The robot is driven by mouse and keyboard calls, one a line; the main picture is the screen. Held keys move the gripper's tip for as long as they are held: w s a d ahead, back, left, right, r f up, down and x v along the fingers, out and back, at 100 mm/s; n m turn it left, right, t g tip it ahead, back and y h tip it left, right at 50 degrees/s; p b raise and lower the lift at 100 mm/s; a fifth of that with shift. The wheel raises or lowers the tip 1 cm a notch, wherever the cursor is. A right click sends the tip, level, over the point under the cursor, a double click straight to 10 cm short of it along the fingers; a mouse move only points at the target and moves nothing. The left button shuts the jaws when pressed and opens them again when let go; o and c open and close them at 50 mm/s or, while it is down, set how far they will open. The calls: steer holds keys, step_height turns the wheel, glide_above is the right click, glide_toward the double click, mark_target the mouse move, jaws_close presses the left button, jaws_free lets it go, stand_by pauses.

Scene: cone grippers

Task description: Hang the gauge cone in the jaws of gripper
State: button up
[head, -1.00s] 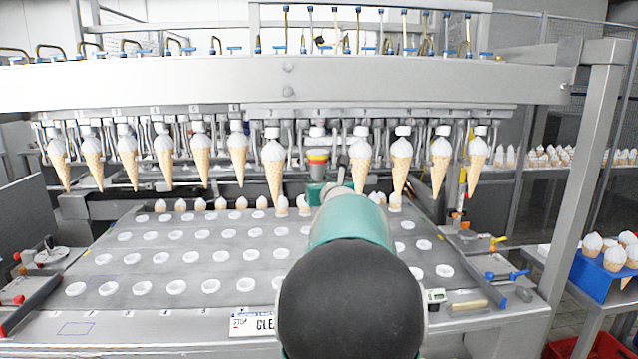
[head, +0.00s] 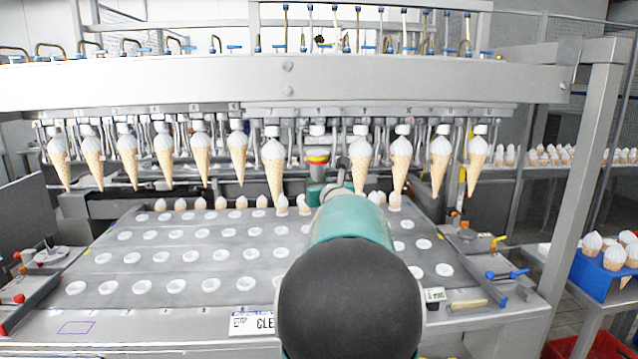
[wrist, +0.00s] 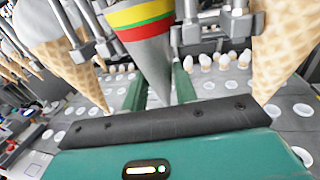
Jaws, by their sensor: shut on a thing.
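The gauge cone (wrist: 150,50) is grey with green, yellow and red bands and points down in the wrist view. My gripper (wrist: 160,92) has its teal fingers on either side of the cone's lower part and is shut on it. In the head view the gauge cone's banded top (head: 317,158) shows in the gap in the row of hanging ice cream cones, below a hanging gripper (head: 317,132). My gripper (head: 316,192) is just under it, partly hidden by my arm. Metal jaw parts flank the cone in the wrist view; I cannot tell whether they touch it.
Ice cream cones hang close on both sides, at left (head: 273,168) and right (head: 360,165). Below is a grey plate (head: 210,240) with rows of white-rimmed holes, several holding cones at the back. A heavy beam (head: 200,85) spans above. A blue cone tray (head: 600,278) stands at right.

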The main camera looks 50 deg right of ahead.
steer(key=shift+f, duration=0.2)
steer(key=o, duration=1.2)
steer(key=shift+o, duration=0.2)
steer(key=w+a+v, duration=0.1)
steer(key=v, duration=0.7)
steer(key=shift+s+a, duration=0.3)
steer(key=shift+a, duration=0.15)
stand_by(0.7)
